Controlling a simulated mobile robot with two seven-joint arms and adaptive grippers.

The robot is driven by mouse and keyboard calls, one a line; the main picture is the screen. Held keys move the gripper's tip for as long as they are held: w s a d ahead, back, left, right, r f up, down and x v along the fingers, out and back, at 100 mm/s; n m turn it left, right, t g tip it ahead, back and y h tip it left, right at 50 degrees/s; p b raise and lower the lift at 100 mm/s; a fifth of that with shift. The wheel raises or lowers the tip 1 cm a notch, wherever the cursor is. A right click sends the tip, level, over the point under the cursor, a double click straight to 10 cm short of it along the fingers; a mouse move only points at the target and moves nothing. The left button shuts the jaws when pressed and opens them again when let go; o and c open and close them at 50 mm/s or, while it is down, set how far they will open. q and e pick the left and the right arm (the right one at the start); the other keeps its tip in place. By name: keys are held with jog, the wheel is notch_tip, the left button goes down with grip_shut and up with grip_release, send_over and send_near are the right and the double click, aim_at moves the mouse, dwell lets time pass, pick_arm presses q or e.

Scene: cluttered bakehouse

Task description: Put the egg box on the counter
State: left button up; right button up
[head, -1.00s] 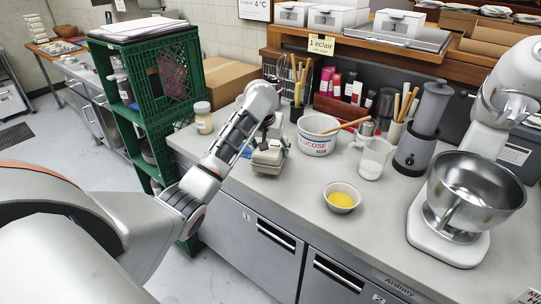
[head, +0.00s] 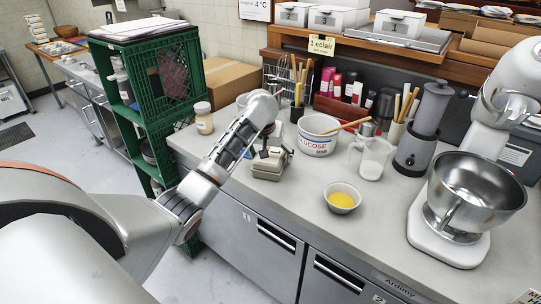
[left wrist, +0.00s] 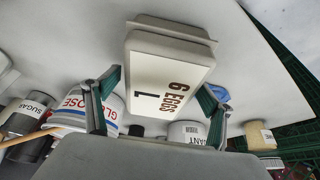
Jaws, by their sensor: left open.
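The egg box (head: 268,170) is a small pale grey carton near the counter's left part. It appears to rest flat on the counter (head: 300,200). In the left wrist view the egg box (left wrist: 165,62) shows a white label reading "6 EGGS" and "1". My left gripper (head: 270,150) is just above the box in the head view, partly hidden by my own wrist. In the left wrist view the open fingers of my left gripper (left wrist: 161,84) stand apart, one on each side of the box's near end. My right gripper is out of view.
A glucose tub (head: 316,138), a clear jug (head: 371,160) and a bowl of yellow liquid (head: 342,199) stand right of the box. A lidded jar (head: 203,120) and a green crate stack (head: 150,90) are to the left. The counter's front strip is bare.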

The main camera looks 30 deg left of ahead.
pick_arm(q)
jog(key=v, duration=1.1)
jog(key=shift+d, duration=0.1)
jog(key=shift+s+r, duration=0.25)
jog(key=shift+r, duration=0.4)
